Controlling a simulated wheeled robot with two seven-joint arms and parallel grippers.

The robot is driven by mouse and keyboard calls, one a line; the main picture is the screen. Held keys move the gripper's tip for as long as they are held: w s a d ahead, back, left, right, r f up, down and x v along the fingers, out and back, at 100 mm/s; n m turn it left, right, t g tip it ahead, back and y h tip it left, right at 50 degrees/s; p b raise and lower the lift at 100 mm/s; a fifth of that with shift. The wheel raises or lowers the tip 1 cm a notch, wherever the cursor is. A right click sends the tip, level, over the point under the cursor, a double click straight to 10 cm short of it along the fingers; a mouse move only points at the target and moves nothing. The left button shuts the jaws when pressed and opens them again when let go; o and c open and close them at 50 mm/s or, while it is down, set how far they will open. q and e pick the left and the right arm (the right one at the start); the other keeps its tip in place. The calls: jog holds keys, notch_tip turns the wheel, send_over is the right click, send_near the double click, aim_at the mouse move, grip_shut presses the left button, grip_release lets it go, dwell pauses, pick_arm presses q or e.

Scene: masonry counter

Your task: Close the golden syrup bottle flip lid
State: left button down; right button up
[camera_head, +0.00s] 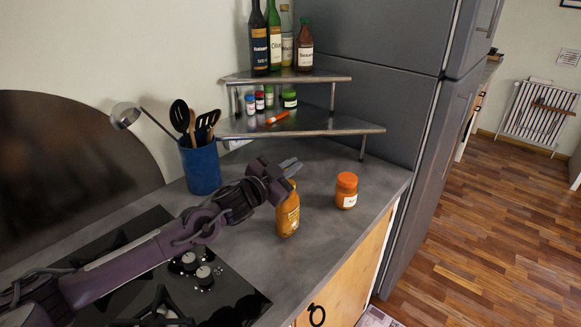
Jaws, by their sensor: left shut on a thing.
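The golden syrup bottle (288,217) stands upright on the grey counter, amber with a label. My left gripper (291,167) is at the top of the bottle, its fingers shut on the bottle's top end. The flip lid is hidden or too small to make out there, so I cannot tell its angle. My right gripper is not in view.
An orange-lidded jar (346,190) stands right of the bottle. A blue utensil pot (201,166) is behind my left arm, and a black hob (190,275) lies under it. A two-tier corner shelf (340,124) with bottles and small jars stands behind. The counter's front edge is close to the bottle.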

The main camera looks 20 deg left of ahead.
pick_arm(q)
jog(key=c, duration=1.6)
grip_release()
jog(key=shift+o, duration=0.2)
jog(key=shift+s+a+f, duration=0.1)
jog(key=shift+s+a, duration=0.1)
jog(key=shift+s, duration=0.2)
jog(key=b+v, duration=0.2)
jog(key=v, duration=0.5)
jog(key=shift+d, duration=0.1)
